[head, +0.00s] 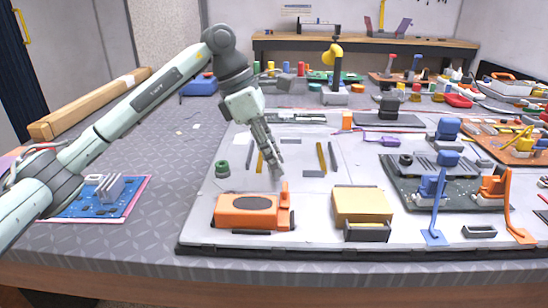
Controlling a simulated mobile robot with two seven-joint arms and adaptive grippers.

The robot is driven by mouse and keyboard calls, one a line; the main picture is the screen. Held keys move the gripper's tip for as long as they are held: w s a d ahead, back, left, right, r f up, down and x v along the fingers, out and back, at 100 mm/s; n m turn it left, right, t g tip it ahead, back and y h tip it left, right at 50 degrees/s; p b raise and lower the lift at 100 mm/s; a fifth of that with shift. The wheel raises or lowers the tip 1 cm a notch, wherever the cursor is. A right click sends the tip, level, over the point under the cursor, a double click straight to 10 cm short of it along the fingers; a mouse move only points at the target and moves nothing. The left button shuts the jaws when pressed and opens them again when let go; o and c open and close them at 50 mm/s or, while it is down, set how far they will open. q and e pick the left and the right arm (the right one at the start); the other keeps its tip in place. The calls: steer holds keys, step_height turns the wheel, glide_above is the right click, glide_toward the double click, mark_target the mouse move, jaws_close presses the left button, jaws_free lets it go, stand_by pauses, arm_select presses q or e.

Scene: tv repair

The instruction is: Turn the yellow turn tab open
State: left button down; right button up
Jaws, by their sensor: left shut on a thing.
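My left gripper (275,172) reaches down over the pale board from the upper left. Its fingers are closed together and point down, just behind the orange block's upright tab. Thin yellow strips lie on the board, one (261,161) just left of the fingers and another (322,157) to their right. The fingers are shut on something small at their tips. From its place I take it to be the yellow turn tab, but the fingers hide it and I cannot see its angle. My right gripper is not in view.
An orange block (243,224) with an upright tab stands close in front of the fingers. A yellow box (362,205) with a dark front bin is to its right. A dark board with blue and orange levers (437,200) lies further right.

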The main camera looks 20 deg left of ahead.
arm_select(q)
steer(key=shift+n, duration=0.6)
steer(key=shift+n+t+y+b, duration=0.3)
steer(key=shift+n+t+b, duration=0.25)
steer(key=shift+n, duration=0.25)
steer(key=n+b, duration=0.1)
steer(key=n, duration=0.1)
steer(key=n+t+y, duration=0.1)
steer(key=n, duration=0.2)
steer(key=shift+s+d+t+y+b, duration=0.15)
steer(key=shift+t+y+b, duration=0.1)
steer(key=shift+y+b, duration=0.1)
steer(key=n+y+b, duration=0.1)
steer(key=n, duration=0.2)
steer(key=n+y, duration=0.1)
steer(key=n, duration=0.1)
steer(key=shift+d+n+t+b, duration=0.15)
steer(key=shift+n+t+b, duration=0.15)
steer(key=shift+n+b, duration=0.1)
steer(key=shift+n+y+b, duration=0.4)
steer(key=shift+n+y, duration=0.25)
steer(key=shift+n, duration=1.15)
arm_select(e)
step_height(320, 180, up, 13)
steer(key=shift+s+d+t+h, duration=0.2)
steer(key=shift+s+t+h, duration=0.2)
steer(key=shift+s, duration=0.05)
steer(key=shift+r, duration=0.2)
